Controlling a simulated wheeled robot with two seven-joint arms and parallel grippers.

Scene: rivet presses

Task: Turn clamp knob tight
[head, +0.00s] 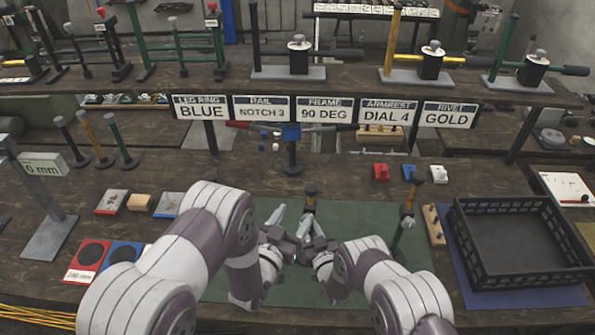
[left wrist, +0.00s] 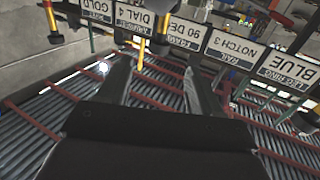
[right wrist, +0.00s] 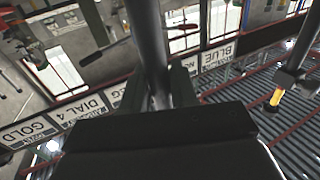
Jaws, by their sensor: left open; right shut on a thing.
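I cannot tell for sure whether this top is the clamp knob. My left gripper (head: 288,228) is open, just left of and in front of the post. In the left wrist view its fingers (left wrist: 160,85) are spread, with a yellow rod (left wrist: 140,55) showing beyond them. My right gripper (head: 316,240) is close beside it. In the right wrist view the right gripper is shut on a dark rod (right wrist: 148,45). The grippers hide the lower post.
A black crate (head: 520,205) sits on a blue mat at the right. Signs (head: 325,109) read blue, notch 3, 90 deg, dial 4 and gold.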

